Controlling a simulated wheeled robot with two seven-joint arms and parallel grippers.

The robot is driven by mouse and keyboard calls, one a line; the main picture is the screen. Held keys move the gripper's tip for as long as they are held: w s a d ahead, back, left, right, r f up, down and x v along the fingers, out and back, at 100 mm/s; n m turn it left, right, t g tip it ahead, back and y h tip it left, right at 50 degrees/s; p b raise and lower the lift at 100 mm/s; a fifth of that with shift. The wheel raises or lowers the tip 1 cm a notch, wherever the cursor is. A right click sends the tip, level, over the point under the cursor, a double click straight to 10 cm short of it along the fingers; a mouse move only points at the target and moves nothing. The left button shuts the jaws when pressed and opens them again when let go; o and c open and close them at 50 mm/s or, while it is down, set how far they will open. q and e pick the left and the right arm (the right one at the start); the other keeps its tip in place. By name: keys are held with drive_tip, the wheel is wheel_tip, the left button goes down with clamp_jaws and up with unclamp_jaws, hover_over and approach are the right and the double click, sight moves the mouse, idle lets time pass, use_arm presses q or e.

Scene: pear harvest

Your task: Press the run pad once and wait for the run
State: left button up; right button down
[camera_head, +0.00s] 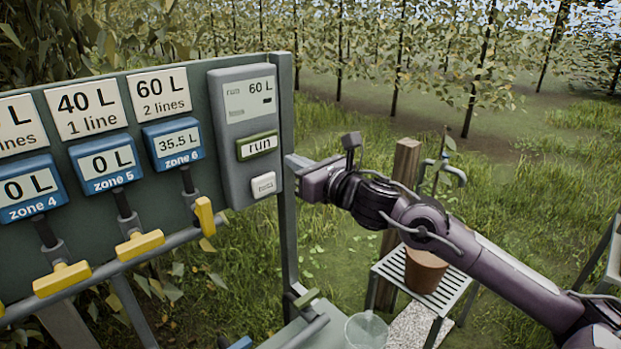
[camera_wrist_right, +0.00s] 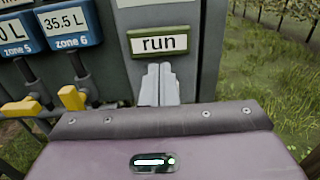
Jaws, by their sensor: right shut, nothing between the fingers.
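The run pad (camera_head: 257,145) is a green-framed plate with a pale "run" label on the grey control box (camera_head: 219,140). Above it, the box's display reads "run 60 L". My right gripper (camera_head: 288,162) is shut and empty, close to the right edge of the box beside the run pad. In the right wrist view the closed fingers (camera_wrist_right: 159,75) point at the box just below the run pad (camera_wrist_right: 159,42). Whether they touch the box I cannot tell. A smaller white button (camera_head: 264,185) sits below the run pad. My left gripper is not in view.
Blue meters read 0 L for zone 4 (camera_head: 28,190), 0 L for zone 5 (camera_head: 106,162) and 35.5 L for zone 6 (camera_head: 173,143). The zone 6 yellow handle (camera_head: 204,216) is turned differently from the others. A plant pot (camera_head: 425,270) stands on a slatted stand (camera_head: 392,271).

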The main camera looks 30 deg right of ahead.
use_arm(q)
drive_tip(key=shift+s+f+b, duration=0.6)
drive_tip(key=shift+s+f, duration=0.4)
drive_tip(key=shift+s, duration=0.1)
use_arm(e)
drive_tip(key=s, duration=0.4)
drive_tip(key=shift+d, duration=0.2)
